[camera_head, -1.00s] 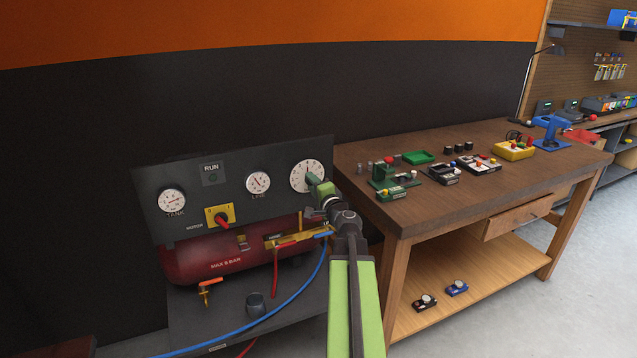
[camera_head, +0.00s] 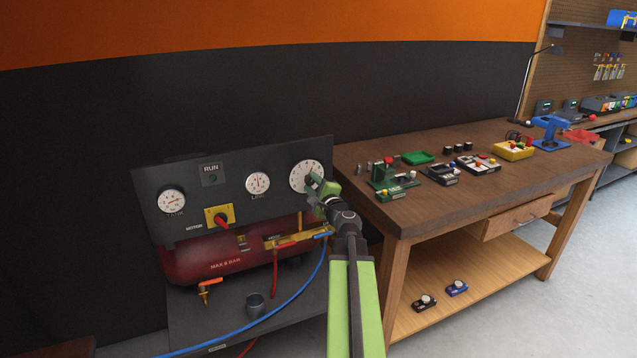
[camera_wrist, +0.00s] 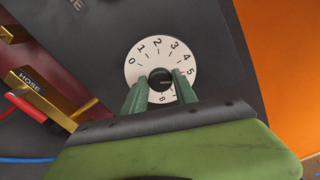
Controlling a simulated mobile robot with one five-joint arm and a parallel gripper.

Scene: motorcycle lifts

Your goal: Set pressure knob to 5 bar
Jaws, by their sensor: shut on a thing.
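The pressure knob (camera_wrist: 160,79) is black and sits at the centre of a white numbered dial (camera_wrist: 151,48). In the wrist view 0 to 5 run over the dial's upper side, and 8 shows at the bottom. My gripper (camera_wrist: 160,86) is shut on the knob, one green finger on each side. The fingers cover part of the dial, and I cannot read where the knob points. In the head view my gripper (camera_head: 314,184) reaches the dial (camera_head: 301,170) at the panel's right end. The line gauge (camera_head: 258,183) is left of it.
The grey panel (camera_head: 240,160) also carries a tank gauge (camera_head: 171,201) and a red motor switch (camera_head: 222,221). A red air tank (camera_head: 200,263) and a blue hose (camera_head: 300,296) lie below. A wooden workbench (camera_head: 430,210) stands close on the right.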

